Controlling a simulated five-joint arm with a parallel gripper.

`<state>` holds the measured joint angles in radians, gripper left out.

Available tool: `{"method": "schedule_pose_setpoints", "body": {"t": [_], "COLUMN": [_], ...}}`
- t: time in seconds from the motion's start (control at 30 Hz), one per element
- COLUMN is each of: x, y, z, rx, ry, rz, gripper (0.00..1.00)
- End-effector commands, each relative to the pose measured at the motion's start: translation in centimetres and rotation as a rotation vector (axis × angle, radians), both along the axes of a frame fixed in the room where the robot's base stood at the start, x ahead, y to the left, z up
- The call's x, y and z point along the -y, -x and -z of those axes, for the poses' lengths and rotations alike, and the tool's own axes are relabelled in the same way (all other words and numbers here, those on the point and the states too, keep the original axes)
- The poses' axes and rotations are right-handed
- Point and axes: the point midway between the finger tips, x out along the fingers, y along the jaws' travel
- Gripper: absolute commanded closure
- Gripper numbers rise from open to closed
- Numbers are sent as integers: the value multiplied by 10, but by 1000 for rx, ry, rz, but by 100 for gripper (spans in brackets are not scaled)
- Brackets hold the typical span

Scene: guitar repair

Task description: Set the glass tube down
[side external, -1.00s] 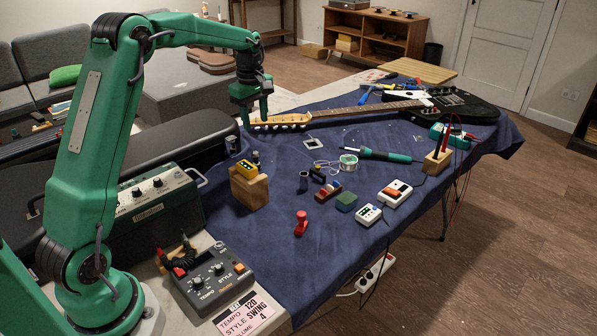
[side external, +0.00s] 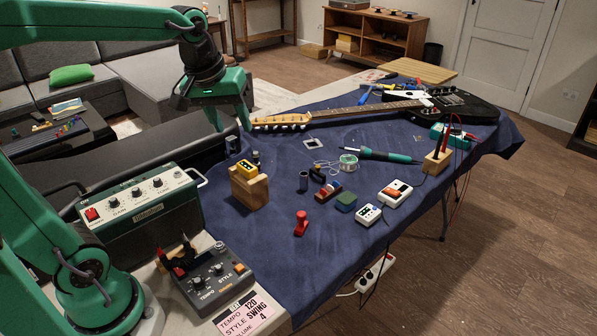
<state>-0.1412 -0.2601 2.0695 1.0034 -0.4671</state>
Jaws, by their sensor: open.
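My gripper (side external: 232,127) is open at the left edge of the blue cloth, left of the guitar's headstock, with its fingers pointing down and spread apart. A small grey, shiny cylinder (side external: 232,145), possibly the glass tube, shows just below the gap between the fingertips. I cannot tell whether the fingers touch it. Another small dark upright cylinder (side external: 303,181) stands on the cloth in the middle; its material is too small to make out.
A wooden block with a yellow top (side external: 249,187) stands right of the green amplifier (side external: 141,215). The electric guitar (side external: 450,104) lies along the back of the blue cloth (side external: 340,255). A red stand-like piece (side external: 301,223) is nearer the front, where the cloth is mostly clear.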

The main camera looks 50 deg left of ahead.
Motion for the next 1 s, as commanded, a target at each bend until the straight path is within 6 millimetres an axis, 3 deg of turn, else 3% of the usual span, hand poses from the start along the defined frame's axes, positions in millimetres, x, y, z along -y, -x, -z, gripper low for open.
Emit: {"method": "schedule_pose_setpoints", "body": {"t": [0.3, 0.5, 0.7, 1.0], "x": [30, 43, 48, 48], "y": [65, 98, 113, 115], "z": [9, 23, 32, 35], "rx": [78, 122, 146, 147], "ry": [-98, -158, -193, -199], "rz": [304, 469, 556, 572], "gripper": [55, 55, 55, 55]}}
